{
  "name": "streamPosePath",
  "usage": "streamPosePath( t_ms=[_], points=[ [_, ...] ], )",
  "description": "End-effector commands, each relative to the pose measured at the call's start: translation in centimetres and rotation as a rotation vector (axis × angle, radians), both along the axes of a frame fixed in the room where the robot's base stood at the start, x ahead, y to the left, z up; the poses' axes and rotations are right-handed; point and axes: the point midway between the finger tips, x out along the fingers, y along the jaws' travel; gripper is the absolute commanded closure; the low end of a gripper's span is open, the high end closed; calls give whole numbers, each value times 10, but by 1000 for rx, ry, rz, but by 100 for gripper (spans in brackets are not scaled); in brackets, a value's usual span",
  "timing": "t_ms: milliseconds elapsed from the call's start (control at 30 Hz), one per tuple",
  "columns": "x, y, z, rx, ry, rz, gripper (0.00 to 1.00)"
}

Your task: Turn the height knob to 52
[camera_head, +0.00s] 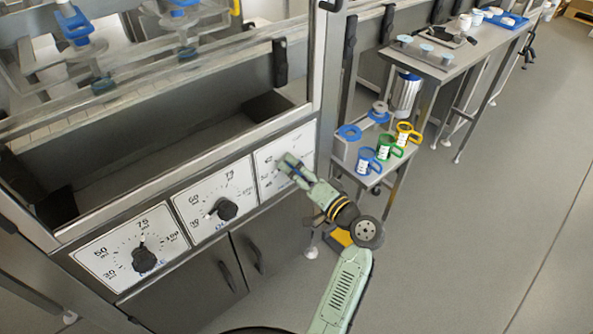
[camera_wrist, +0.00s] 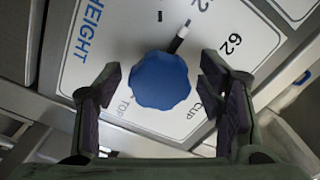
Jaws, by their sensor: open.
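The height knob (camera_wrist: 160,80) is a blue, many-sided knob on a white dial plate marked HEIGHT in the wrist view. Its dark pointer with a white band slants up and right, toward a partly cut-off number ending in 2; a 62 stands farther right. My gripper (camera_wrist: 160,88) is open, with one finger on each side of the knob and visible gaps between. In the head view my gripper (camera_head: 288,163) reaches the rightmost dial plate (camera_head: 302,140) and hides the knob.
Two more dials with black knobs (camera_head: 144,257) (camera_head: 224,209) sit to the left on the machine front. Cabinet doors (camera_head: 205,285) are below. A small side table (camera_head: 345,160) with blue, green and yellow-handled jugs stands close to the right of my arm.

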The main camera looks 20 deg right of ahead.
Motion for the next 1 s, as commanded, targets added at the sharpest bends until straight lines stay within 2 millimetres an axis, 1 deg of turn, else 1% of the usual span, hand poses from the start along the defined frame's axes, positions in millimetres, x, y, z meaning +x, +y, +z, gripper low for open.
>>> streamPosePath(
  t_ms=[67, 167, 400, 500, 600, 700, 800, 1000],
  points=[
    [-5, -2, 0, 0, 0, -2, 38],
    [-18, -8, 0, -1, 0, -5, 38],
    [-66, -25, -1, 0, 2, -5, 38],
    [-84, -32, 0, 0, 2, -5, 38],
    [-98, -37, 0, 0, 0, -4, 38],
    [-107, -40, 0, 0, 0, -2, 38],
    [-112, -41, 0, 0, 0, -1, 38],
    [-113, -41, 0, 0, 0, 0, 38]
  ],
)
